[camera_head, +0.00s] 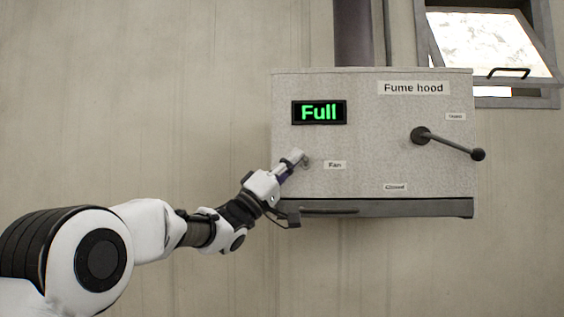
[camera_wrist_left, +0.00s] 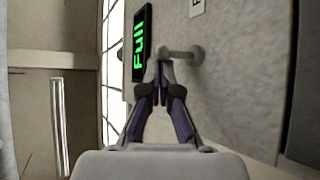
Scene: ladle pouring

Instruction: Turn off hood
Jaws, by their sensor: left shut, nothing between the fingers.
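The fume hood (camera_head: 373,150) is a grey box on the wall. Its display (camera_head: 319,112) glows green and reads "Full"; the display also shows in the left wrist view (camera_wrist_left: 139,42). A small round fan knob (camera_head: 306,162) sits left of the "Fan" label; in the left wrist view the knob (camera_wrist_left: 185,55) sticks out from the panel. My left gripper (camera_head: 297,157) is shut and empty, its fingertips at or very near the knob; I cannot tell whether they touch. A dark lever (camera_head: 450,144) with a ball end points right and slightly down. My right gripper is not in view.
A dark duct (camera_head: 353,32) rises from the top of the hood. A tilted window (camera_head: 490,45) with a black handle is at the upper right. A dark rail (camera_head: 330,210) runs along the hood's bottom edge. The wall to the left is bare.

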